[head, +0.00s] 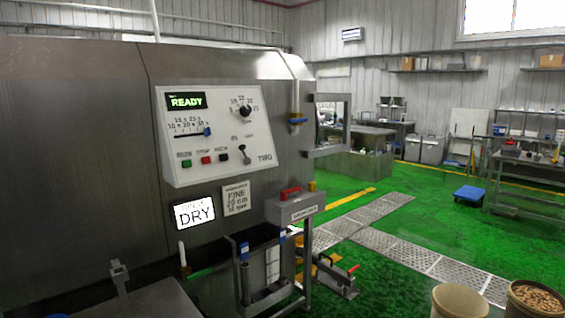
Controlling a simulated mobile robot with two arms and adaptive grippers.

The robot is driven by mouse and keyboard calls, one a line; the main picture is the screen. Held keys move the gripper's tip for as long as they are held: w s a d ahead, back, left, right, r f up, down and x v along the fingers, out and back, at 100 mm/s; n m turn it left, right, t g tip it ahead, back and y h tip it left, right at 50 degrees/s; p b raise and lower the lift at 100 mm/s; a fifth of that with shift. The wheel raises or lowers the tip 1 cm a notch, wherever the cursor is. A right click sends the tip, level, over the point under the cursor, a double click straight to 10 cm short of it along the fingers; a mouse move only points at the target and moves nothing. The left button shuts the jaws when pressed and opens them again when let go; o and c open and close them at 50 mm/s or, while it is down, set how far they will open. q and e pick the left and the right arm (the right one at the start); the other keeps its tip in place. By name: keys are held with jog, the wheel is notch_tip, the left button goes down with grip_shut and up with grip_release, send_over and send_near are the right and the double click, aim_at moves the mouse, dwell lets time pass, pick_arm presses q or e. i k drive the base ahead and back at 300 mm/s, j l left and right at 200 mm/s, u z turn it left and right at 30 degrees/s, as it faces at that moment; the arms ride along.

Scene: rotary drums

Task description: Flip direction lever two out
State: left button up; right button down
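The control panel (215,132) marked TWO is on the steel drum housing left of centre. Its small lever (244,154) is at the panel's lower right, with a dark knob that appears to lean up and slightly left. Small labels sit above it, too blurred to read surely. A green display reads READY (186,101). Neither of my grippers is in view.
Below the panel are a lit DRY sign (194,214), a FINE placard (236,198) and a grey box with a red handle (290,192). A rack of tools (262,275) stands beneath. Bins (458,301) stand at lower right. Green floor (430,225) is open to the right.

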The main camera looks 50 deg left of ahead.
aim_at(246, 161)
jog(key=i+u, duration=0.4)
jog(key=i+l+u, duration=0.15)
jog(key=i+u, duration=0.25)
jog(key=i+l+u, duration=0.2)
jog(key=u, duration=0.2)
jog(key=i+u, duration=0.25)
jog(key=u, duration=0.25)
jog(key=i+l+u, duration=0.2)
jog(key=u, duration=0.3)
jog(key=i+l+u, duration=0.25)
jog(key=u, duration=0.25)
jog(key=i+l+u, duration=0.15)
jog(key=l+u, duration=0.15)
jog(key=u, duration=0.2)
jog(key=i+l+u, duration=0.1)
jog(key=l+u, duration=0.25)
jog(key=u, duration=0.15)
jog(key=i+l+u, duration=0.15)
jog(key=l+u, duration=0.15)
jog(key=l, duration=0.15)
